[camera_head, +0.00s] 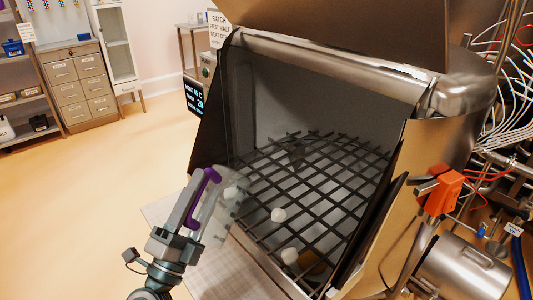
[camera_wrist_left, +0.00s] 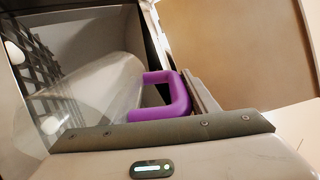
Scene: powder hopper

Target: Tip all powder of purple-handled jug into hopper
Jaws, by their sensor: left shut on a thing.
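The clear jug (camera_head: 222,218) has a purple handle (camera_head: 206,183) and leans over the near left edge of the hopper (camera_head: 310,90). My left gripper (camera_head: 195,205) is shut on the handle. In the left wrist view the purple handle (camera_wrist_left: 183,95) stands just beyond the gripper edge, and the clear jug body (camera_wrist_left: 95,92) lies tipped towards the hopper grate. The jug wall looks see-through; I cannot tell whether powder is left inside. White lumps (camera_head: 278,215) rest on the dark bar grate (camera_head: 310,185). A brownish patch (camera_head: 312,262) shows under the bars. My right gripper is not in view.
A raised steel lid (camera_head: 340,25) stands above the hopper. An orange part (camera_head: 440,190), a steel cylinder (camera_head: 462,270) and many pipes crowd the right side. A display (camera_head: 194,95) sits left of the hopper. The floor at left is open, with drawers (camera_head: 80,82) beyond.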

